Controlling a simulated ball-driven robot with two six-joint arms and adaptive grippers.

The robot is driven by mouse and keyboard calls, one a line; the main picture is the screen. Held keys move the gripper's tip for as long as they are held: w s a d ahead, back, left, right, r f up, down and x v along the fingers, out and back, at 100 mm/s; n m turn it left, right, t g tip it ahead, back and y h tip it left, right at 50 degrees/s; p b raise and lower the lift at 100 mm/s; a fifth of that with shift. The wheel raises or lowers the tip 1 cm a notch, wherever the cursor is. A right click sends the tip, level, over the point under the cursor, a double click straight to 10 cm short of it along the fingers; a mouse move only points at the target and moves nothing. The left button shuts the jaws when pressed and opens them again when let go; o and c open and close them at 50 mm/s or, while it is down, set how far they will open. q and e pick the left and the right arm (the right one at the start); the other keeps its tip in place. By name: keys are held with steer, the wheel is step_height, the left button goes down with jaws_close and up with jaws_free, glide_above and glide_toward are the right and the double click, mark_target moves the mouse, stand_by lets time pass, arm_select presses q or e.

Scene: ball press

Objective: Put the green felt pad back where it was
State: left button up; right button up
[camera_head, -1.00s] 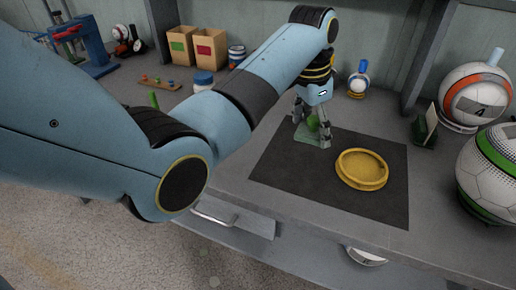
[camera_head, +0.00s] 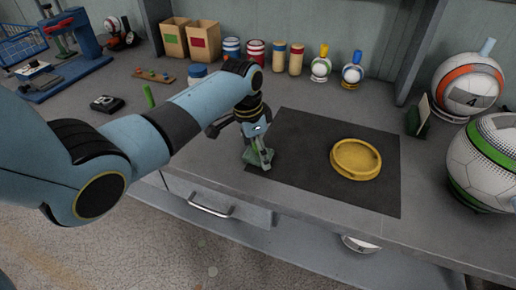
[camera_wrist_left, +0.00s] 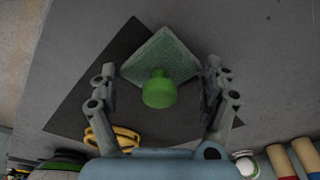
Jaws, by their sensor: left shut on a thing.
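The green felt pad (camera_head: 258,159) is a flat square plate with a green knob. In the head view it hangs tilted below my left gripper (camera_head: 256,150), by the left edge of the dark mat. In the left wrist view the pad (camera_wrist_left: 165,53) sits with its round green knob between the fingers of my left gripper (camera_wrist_left: 160,82), which is shut on it. The fingers partly hide the pad in the head view. I cannot tell exactly how high it is above the bench. My right gripper is not in view.
A yellow round dish (camera_head: 356,158) rests on the dark mat (camera_head: 310,140). Soccer balls (camera_head: 490,165) stand at the right. Cans, bottles and boxes (camera_head: 200,40) line the back. A small black object (camera_head: 107,103) lies at left. The bench front edge is close below the gripper.

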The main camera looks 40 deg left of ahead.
mark_target(251, 155)
arm_select(q)
steer(key=o, duration=1)
steer(key=r, duration=0.4)
steer(key=s+r+p, duration=0.1)
steer(key=r, duration=0.3)
steer(key=a+r, duration=0.1)
steer(key=r, duration=0.3)
steer(key=shift+s, duration=0.3)
